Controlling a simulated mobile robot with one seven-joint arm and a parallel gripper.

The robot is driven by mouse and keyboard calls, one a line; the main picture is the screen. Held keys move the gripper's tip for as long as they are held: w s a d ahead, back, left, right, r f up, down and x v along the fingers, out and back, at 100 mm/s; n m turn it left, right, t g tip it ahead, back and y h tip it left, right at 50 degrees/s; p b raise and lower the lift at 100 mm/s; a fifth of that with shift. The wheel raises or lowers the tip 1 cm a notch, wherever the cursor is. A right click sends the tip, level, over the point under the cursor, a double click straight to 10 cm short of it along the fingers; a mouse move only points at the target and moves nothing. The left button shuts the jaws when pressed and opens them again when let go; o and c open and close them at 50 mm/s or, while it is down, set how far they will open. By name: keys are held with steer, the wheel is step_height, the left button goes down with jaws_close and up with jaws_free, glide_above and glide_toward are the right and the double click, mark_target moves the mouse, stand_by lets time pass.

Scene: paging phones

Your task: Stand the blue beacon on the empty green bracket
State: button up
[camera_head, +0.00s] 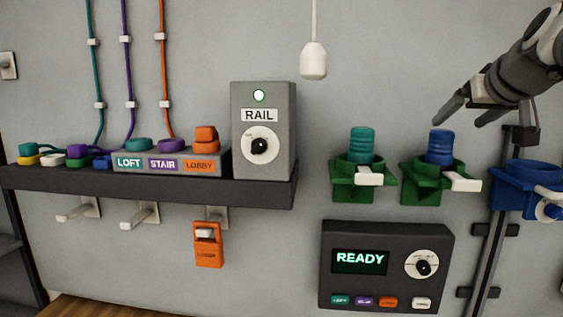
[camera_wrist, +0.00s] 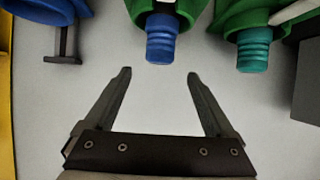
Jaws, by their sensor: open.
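The blue beacon (camera_head: 439,147), a ribbed cylinder, stands upright in the right green bracket (camera_head: 424,190), which has a white lever. A teal beacon (camera_head: 361,144) stands in the left green bracket (camera_head: 345,185). Both green brackets in view hold a beacon. My gripper (camera_head: 458,123) is open and empty, just above and right of the blue beacon in the head view. In the wrist view, the blue beacon (camera_wrist: 161,42) lies ahead of the gap between my fingertips (camera_wrist: 159,74), apart from them. The lower part of the beacon is hidden inside the bracket.
A blue bracket (camera_head: 520,187) on a dark rail stands at right and looks empty. The teal beacon also shows in the wrist view (camera_wrist: 253,50). A READY panel (camera_head: 385,290) is below the brackets. A dark shelf (camera_head: 250,192) and a white pendant (camera_head: 313,62) are left.

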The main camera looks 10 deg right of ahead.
steer(key=s+a+f+n+g+y, duration=0.1)
steer(key=s+a+f+g, duration=0.1)
steer(key=s+a+f, duration=0.5)
steer(key=s+a+f+g+y, duration=0.1)
steer(key=s+a+f+g, duration=0.1)
steer(key=s+a+f, duration=0.5)
steer(key=s+a+f+n+g, duration=0.1)
steer(key=s+a+f, duration=0.6)
steer(key=f, duration=0.9)
steer(key=a+g, duration=0.1)
steer(key=a, duration=0.2)
steer(key=shift+a+n+y, duration=0.3)
steer(key=shift+a+y, duration=0.1)
steer(key=shift+f, duration=0.1)
step_height(320, 180, down, 7)
steer(key=b, duration=0.7)
steer(key=shift+w, duration=0.1)
